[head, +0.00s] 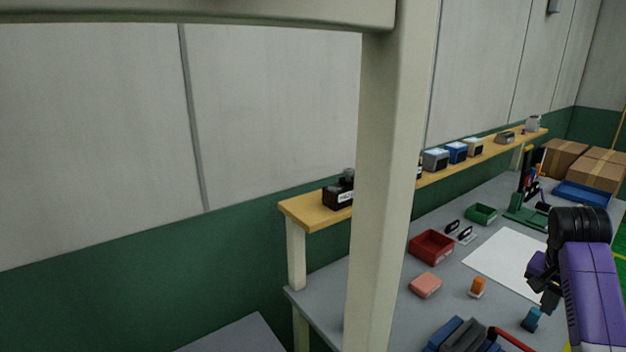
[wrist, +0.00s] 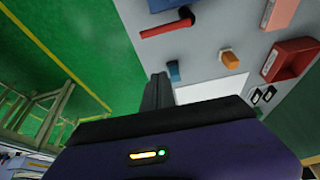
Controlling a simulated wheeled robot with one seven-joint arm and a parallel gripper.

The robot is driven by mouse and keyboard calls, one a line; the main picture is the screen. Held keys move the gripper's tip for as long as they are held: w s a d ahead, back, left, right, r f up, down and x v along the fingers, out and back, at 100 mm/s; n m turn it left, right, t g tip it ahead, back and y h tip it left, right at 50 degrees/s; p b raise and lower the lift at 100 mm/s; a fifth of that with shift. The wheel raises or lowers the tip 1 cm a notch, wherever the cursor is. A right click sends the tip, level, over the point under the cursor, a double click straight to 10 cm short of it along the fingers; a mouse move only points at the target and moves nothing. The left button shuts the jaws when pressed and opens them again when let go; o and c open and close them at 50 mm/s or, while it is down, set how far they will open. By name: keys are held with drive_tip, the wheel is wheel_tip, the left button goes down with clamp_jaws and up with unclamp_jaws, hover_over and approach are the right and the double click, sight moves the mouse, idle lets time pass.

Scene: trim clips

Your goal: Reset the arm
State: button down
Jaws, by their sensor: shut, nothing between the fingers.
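My arm, purple with a black joint, reaches in from the right edge of the head view. My gripper (head: 546,298) is black and shut, with nothing in it. It is above the grey workbench (head: 395,315), near the right edge of the white sheet (head: 500,262). In the wrist view the closed fingers (wrist: 157,92) show at the middle, close to a small blue object (wrist: 173,71) on the bench. I cannot tell the exact height of the fingers above the bench.
A red bin (head: 432,246), a green bin (head: 481,214), a pink block (head: 425,285) and an orange-topped piece (head: 477,287) stand on the bench. A red-handled tool (wrist: 165,27) lies near the front. A pale post (head: 385,170) blocks part of the head view.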

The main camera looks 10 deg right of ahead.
drive_tip(key=w+r+n+t+h, duration=0.3)
drive_tip(key=w+r+n+t, duration=0.15)
drive_tip(key=w+t, duration=0.35)
drive_tip(key=s+a+f+n+t, duration=0.1)
drive_tip(key=s+a+f+t, duration=0.15)
drive_tip(key=a, duration=0.65)
drive_tip(key=s+a+f+n+t, duration=0.2)
drive_tip(key=a+f+t, duration=0.1)
drive_tip(key=a, duration=0.6)
drive_tip(key=s+a+f+n+y, duration=0.1)
drive_tip(key=s+a+n+y, duration=0.1)
drive_tip(key=s+a, duration=0.5)
drive_tip(key=s+a+f+n+y+b, duration=0.1)
drive_tip(key=s+a, duration=0.7)
drive_tip(key=s, duration=1)
drive_tip(key=s+a+f+n+y+b, duration=0.1)
drive_tip(key=s+a+f+n+y, duration=0.1)
drive_tip(key=s+a, duration=0.6)
drive_tip(key=s+n+y, duration=0.1)
drive_tip(key=s+y, duration=0.1)
drive_tip(key=s, duration=0.2)
drive_tip(key=shift+s, duration=0.3)
